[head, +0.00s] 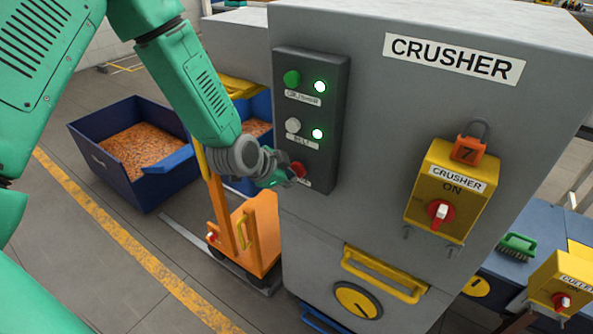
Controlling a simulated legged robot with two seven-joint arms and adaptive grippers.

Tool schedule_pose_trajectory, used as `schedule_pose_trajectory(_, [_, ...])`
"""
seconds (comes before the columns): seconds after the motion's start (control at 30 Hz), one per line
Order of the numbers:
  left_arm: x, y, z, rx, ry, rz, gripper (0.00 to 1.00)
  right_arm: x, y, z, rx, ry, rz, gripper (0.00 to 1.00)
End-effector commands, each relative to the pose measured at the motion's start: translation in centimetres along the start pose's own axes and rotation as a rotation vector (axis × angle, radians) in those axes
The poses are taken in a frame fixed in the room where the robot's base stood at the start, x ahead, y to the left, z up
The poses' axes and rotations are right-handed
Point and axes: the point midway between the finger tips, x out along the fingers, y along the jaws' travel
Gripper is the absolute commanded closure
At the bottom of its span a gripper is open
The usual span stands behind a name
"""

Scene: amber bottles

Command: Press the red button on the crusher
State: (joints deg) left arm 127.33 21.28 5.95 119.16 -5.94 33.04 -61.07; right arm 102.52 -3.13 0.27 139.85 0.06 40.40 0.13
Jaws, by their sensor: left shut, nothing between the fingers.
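The crusher (375,130) is a grey cabinet with a white label. A dark control panel (322,120) on its left side carries a green button (291,78), a pale button (292,125) and two lit green lamps. The red button (299,169) is at the bottom of this panel, partly hidden by my left gripper. My left gripper (289,176) is shut and empty, its fingertips at the red button's left edge. I cannot tell whether they touch it. My right gripper is not in view.
A yellow switch box (462,180) with a red knob and an orange padlock (469,149) is on the crusher's front. A yellow handle (384,274) is below. An orange cart (258,240) and a blue bin (110,125) of orange bits stand left. A green brush (517,245) lies right.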

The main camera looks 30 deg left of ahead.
Motion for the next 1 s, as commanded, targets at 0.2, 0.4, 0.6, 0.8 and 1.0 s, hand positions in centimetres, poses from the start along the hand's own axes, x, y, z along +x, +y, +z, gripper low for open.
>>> schedule_pose_trajectory(0.2, [0.02,0.01,-0.01,0.000,-0.001,0.001,1.00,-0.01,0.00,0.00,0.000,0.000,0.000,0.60])
schedule_pose_trajectory(0.4, [0.06,-0.02,-0.04,0.000,0.000,0.001,1.00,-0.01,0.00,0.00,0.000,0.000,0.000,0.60])
schedule_pose_trajectory(0.6, [0.22,-0.11,-0.15,0.000,-0.001,0.002,1.00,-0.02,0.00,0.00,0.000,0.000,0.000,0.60])
schedule_pose_trajectory(0.8, [0.39,-0.24,-0.27,0.001,0.000,0.001,1.00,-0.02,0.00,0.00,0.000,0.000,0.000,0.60])
schedule_pose_trajectory(1.0, [0.57,-0.40,-0.42,0.001,0.000,0.000,1.00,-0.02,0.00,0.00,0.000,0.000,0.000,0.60])
